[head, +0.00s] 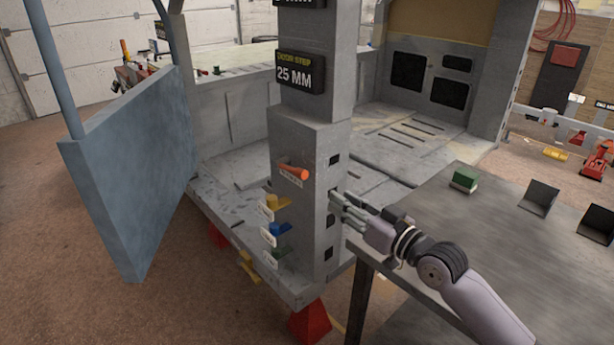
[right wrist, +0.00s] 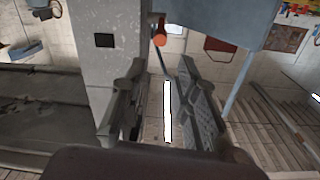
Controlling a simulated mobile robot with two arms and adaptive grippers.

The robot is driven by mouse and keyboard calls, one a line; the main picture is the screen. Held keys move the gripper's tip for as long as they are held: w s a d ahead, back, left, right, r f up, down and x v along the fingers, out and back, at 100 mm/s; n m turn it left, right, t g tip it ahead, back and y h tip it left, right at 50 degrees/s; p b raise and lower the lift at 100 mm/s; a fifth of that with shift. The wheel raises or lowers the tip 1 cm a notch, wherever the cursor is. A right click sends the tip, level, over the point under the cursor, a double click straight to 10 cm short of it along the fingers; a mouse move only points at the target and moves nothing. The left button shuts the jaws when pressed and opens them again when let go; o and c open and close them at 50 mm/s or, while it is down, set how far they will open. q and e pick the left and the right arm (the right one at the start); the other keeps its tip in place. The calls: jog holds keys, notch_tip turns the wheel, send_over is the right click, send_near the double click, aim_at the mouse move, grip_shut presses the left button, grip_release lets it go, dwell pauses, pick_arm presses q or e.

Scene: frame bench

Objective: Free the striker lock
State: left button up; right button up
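A grey pillar (head: 306,150) stands at the centre of the head view. An orange handle (head: 293,172) sticks out from its front face above a small label too small to read. Yellow (head: 277,202), blue (head: 277,230) and green (head: 281,252) knobs sit below it. I cannot tell which part is the striker lock. My right gripper (head: 347,211) is beside the pillar's right face, near its dark slots. In the right wrist view the right gripper (right wrist: 162,95) has its fingers apart with nothing held; the orange handle (right wrist: 228,44) shows beyond them. My left gripper is out of view.
A blue-grey door panel (head: 135,170) hangs open at left. A dark table (head: 480,235) lies under my right arm, bearing a green-topped block (head: 466,179) and angled brackets (head: 539,197). A sign (head: 301,66) reading "25 MM" is on the upper pillar. A red stand (head: 310,323) supports the frame.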

aim_at(305, 176)
jog(key=x, duration=1.3)
jog(key=shift+a, duration=0.1)
jog(key=shift+c, duration=0.6)
grip_shut()
